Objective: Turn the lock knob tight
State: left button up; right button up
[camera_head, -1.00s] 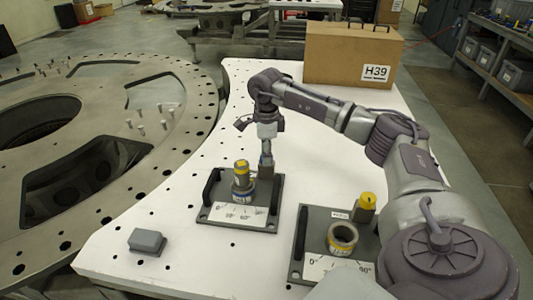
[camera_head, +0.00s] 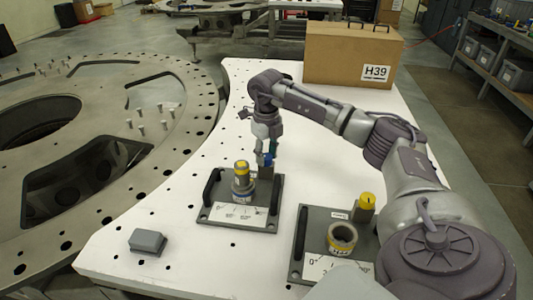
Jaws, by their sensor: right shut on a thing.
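Two dark plates with angle scales stand on the white table. The farther plate (camera_head: 211,213) carries a round metal post with a yellow band (camera_head: 242,180) and a small block (camera_head: 265,173) at its back right corner. My right gripper (camera_head: 266,159) points down over this block and is shut on the lock knob there; its fingers hide the knob. My left gripper is not in view.
A grey box-shaped piece (camera_head: 147,241) lies at the table's front left. A cardboard box marked H39 (camera_head: 340,60) stands at the back. A big drilled metal ring (camera_head: 180,120) lies to the left. The white table (camera_head: 235,100) is clear behind the farther plate.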

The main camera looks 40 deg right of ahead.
aim_at(266, 156)
jog(key=shift+r+m, duration=0.1)
jog(key=shift+m, duration=0.5)
jog(key=o, duration=1.1)
jog(key=shift+o, duration=0.2)
notch_tip(266, 156, up, 12)
